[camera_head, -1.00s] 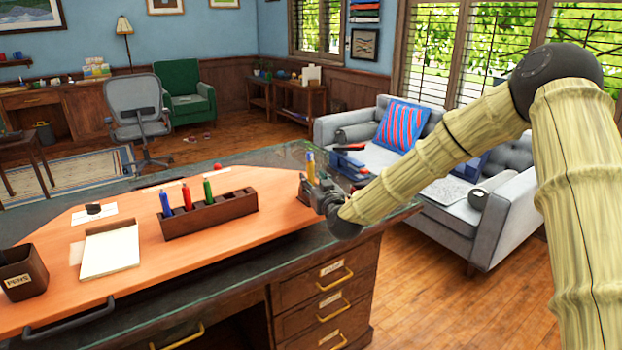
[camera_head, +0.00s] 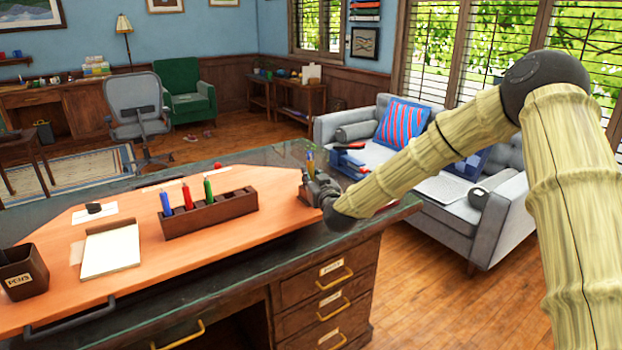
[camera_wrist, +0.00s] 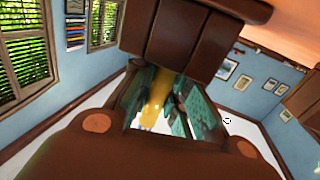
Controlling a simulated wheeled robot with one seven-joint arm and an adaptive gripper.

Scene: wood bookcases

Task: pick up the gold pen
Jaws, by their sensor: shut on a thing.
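The gold pen (camera_wrist: 154,100) shows in the wrist view as a yellow, slightly blurred shaft between dark teal finger parts. My gripper (camera_head: 313,188) is at the right end of the desk in the head view, shut on the gold pen. The pen's upper part (camera_head: 310,159) rises just above the gripper there. The gripper hides its lower part, so I cannot tell whether its lower end touches anything.
A brown slotted holder (camera_head: 228,208) stands left of my gripper, with blue (camera_head: 165,202), red (camera_head: 187,194) and green (camera_head: 208,190) pens. A brown pen cup (camera_head: 22,272) and notepad (camera_head: 111,252) are farther left. The grey sofa (camera_head: 445,210) stands beyond the desk's right end.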

